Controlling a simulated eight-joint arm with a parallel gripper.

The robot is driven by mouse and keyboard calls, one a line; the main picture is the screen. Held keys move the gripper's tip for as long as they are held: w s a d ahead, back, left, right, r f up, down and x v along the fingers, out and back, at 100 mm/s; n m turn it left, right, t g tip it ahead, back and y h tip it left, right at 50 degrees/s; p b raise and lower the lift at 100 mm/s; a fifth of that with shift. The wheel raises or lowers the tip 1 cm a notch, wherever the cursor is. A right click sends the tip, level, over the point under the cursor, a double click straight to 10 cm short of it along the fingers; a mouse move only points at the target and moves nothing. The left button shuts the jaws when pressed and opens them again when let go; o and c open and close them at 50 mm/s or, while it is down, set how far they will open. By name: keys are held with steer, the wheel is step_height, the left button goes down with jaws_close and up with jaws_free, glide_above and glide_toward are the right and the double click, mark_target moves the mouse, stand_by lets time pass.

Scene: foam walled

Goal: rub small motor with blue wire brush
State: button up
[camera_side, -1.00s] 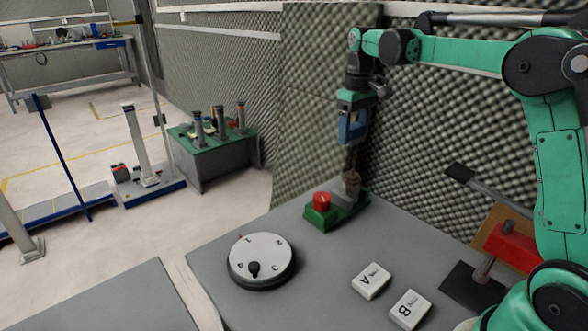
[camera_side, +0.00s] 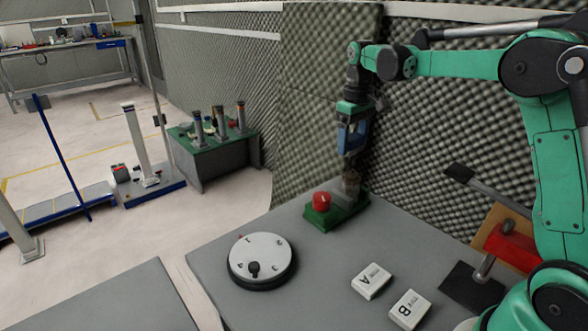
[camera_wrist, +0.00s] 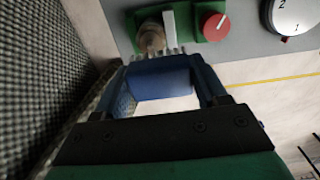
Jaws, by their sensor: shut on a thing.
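My gripper (camera_side: 353,140) is shut on the blue wire brush (camera_wrist: 160,82), which lies between the two fingers in the wrist view with its pale bristles towards the motor. The brush is small and partly hidden by the fingers in the side view. The small motor (camera_side: 351,184), a brownish-grey cylinder, stands upright on a green base (camera_side: 337,212) beside a red knob. The gripper and brush are right above the motor. In the wrist view the motor (camera_wrist: 151,38) is just beyond the bristle tips; I cannot tell whether they touch.
The red knob (camera_side: 321,201) stands close to the motor's left. A round white dial (camera_side: 261,258) and two white blocks marked A (camera_side: 371,281) and B (camera_side: 408,309) lie on the grey table (camera_side: 320,290). A foam wall (camera_side: 420,150) rises close behind the gripper.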

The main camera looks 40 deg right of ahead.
mark_target(349, 176)
step_height(349, 176, down, 6)
steer(key=shift+d, duration=0.35)
steer(key=shift+c, duration=0.6)
steer(key=shift+d+f, duration=0.2)
steer(key=shift+d, duration=0.6)
steer(key=shift+a, duration=1.2)
steer(key=shift+d, duration=1.25)
steer(key=shift+a, duration=1.1)
steer(key=shift+a+r, duration=0.1)
steer(key=shift+r, duration=4.1)
